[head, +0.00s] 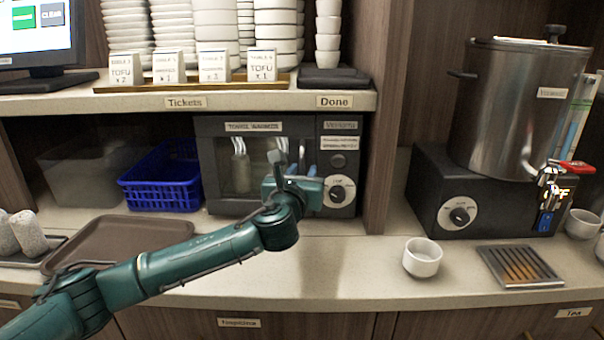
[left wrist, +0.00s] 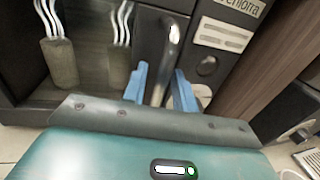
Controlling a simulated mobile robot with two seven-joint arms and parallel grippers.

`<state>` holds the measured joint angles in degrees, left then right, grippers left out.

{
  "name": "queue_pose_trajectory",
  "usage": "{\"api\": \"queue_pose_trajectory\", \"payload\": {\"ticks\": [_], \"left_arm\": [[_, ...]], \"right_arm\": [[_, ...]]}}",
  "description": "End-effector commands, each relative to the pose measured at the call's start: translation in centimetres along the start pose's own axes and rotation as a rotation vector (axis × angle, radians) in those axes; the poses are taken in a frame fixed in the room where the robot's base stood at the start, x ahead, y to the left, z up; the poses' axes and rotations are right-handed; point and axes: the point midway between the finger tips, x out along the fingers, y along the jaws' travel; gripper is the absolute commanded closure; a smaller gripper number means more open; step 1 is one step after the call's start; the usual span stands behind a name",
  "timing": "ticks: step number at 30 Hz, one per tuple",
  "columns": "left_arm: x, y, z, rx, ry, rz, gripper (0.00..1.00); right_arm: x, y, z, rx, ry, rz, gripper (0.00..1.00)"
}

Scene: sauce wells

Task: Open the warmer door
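The towel warmer (head: 253,127) stands under the shelf, with its dark, windowed door (head: 222,165) shut. Its upright metal handle is at the door's right side and shows clearly in the left wrist view (left wrist: 173,40). My left gripper (head: 295,170) is in front of the handle. In the left wrist view its two blue fingers (left wrist: 162,85) are open, one on each side of the handle's lower part. I cannot tell whether either finger touches it. Part of the door is hidden behind my gripper in the head view. My right gripper is not in view.
A blue basket (head: 163,180) and a brown tray (head: 130,240) are left of the warmer. A wooden divider (head: 382,120) stands close to its right. A white cup (head: 422,258) is farther right. The counter in front of the warmer is mostly clear beneath my arm.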

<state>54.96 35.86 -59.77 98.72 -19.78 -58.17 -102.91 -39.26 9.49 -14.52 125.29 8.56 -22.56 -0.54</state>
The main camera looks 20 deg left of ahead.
Motion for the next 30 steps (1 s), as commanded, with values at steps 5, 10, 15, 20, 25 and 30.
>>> {"api": "queue_pose_trajectory", "payload": {"ticks": [5,10,15,20,25,30], "left_arm": [[-0.02,0.00,0.01,0.000,0.000,0.000,0.77],[-0.03,0.00,0.00,0.000,0.000,0.000,0.91],[-0.03,0.01,0.00,0.000,0.000,0.000,1.00],[-0.04,0.02,-0.01,0.000,0.000,0.001,1.00],[-0.04,0.03,-0.02,0.000,0.000,0.001,1.00],[-0.27,0.09,0.03,0.001,0.001,-0.008,1.00]], "right_arm": [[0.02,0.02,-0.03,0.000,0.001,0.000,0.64],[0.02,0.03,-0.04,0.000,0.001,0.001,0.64],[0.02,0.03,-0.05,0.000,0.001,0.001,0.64],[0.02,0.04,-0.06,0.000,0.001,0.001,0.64],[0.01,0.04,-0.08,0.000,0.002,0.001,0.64],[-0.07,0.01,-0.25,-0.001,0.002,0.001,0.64]]}}
